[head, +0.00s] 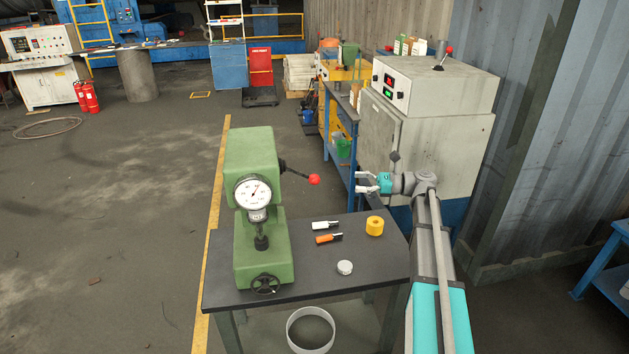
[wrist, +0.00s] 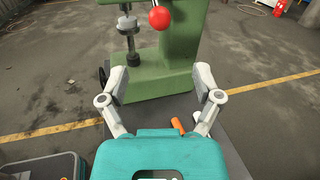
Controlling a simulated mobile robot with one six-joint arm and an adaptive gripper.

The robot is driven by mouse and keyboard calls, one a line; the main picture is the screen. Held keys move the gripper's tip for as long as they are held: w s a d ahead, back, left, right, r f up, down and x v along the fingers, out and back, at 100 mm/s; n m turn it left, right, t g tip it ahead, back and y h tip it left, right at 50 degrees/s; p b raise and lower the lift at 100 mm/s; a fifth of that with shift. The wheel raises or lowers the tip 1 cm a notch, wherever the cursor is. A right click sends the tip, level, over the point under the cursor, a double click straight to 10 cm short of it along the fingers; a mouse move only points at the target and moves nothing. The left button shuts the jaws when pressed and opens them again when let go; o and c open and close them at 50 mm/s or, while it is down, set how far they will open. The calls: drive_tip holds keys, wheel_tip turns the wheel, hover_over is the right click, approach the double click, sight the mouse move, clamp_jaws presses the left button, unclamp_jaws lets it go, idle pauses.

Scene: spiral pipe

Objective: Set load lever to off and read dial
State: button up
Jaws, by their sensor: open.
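A green hardness tester (head: 262,235) stands on a dark-topped table. Its round white dial (head: 253,192) faces the head camera; the pointer reading is too small to tell. The load lever (head: 300,175) sticks out to the right of the tester's head and ends in a red ball knob (head: 314,179). In the wrist view the red knob (wrist: 159,17) is at the top, in front of the green body (wrist: 165,60). My gripper (head: 361,182) is open and empty, to the right of the knob and apart from it. Its two fingers (wrist: 163,78) are spread in the wrist view.
On the table (head: 300,290) lie a white-handled tool (head: 324,225), an orange-handled tool (head: 326,238), a yellow ring (head: 375,226) and a white disc (head: 345,267). A grey cabinet (head: 455,140) stands behind my arm. The space between knob and gripper looks clear.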

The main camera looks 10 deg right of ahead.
sight(315, 180)
drive_tip(key=x, duration=1.3)
drive_tip(key=shift+w+a, duration=0.1)
clamp_jaws()
